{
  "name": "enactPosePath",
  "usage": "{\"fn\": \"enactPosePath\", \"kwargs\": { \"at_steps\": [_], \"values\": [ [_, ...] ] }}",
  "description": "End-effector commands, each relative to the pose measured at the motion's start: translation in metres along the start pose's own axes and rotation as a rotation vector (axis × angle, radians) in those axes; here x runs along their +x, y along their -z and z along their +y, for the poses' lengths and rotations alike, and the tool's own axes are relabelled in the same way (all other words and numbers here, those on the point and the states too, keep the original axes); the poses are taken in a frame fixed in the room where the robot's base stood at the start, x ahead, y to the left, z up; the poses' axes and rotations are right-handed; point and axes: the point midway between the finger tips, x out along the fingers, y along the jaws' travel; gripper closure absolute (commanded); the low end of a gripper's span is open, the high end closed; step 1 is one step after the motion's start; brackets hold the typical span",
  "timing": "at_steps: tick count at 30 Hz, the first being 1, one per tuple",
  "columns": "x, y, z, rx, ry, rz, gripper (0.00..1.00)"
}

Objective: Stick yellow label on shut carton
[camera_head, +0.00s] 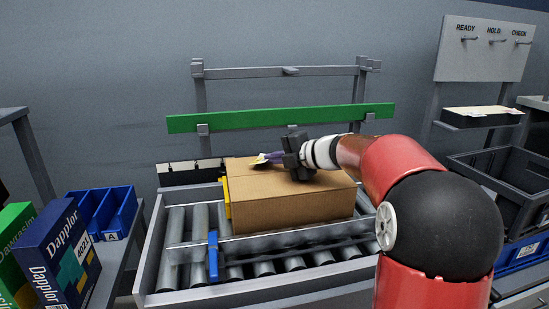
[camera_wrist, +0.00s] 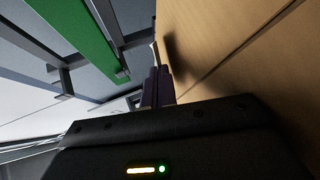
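The carton (camera_head: 290,205) is brown and sits on the roller conveyor, its visible top flat and shut. Its cardboard fills the right of the wrist view (camera_wrist: 230,45). My gripper (camera_head: 266,159) lies low over the carton's top, with its purple fingers pointing left toward the far left edge. In the wrist view the fingers (camera_wrist: 157,85) are close together beside the cardboard. A small pale yellow piece, seemingly the label (camera_head: 259,161), shows at the fingertips; in the wrist view it is only a thin pale edge (camera_wrist: 155,52). I cannot tell whether it touches the carton.
A green rail (camera_head: 280,117) runs behind the carton. A yellow guide (camera_head: 226,196) stands at its left side, and a blue upright (camera_head: 213,255) in front. Bare rollers (camera_head: 190,222) lie to the left. Blue bins (camera_head: 105,212) and boxes stand far left; a black crate (camera_head: 500,180) is right.

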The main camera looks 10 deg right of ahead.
Motion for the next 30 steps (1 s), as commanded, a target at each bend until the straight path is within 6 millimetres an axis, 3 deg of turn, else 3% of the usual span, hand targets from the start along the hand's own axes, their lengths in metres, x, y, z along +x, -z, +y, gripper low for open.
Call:
{"fn": "enactPosePath", "kwargs": {
  "at_steps": [1,3,9,18,30],
  "values": [
    [0.004,0.000,-0.012,0.010,0.016,0.006,1.00],
    [0.004,0.000,-0.012,0.010,0.017,0.006,0.99],
    [0.004,0.000,-0.014,0.010,0.018,0.007,0.75],
    [0.002,-0.001,-0.014,0.010,0.019,0.006,0.75],
    [-0.039,-0.001,-0.011,0.011,0.017,0.003,0.75]
  ]
}}
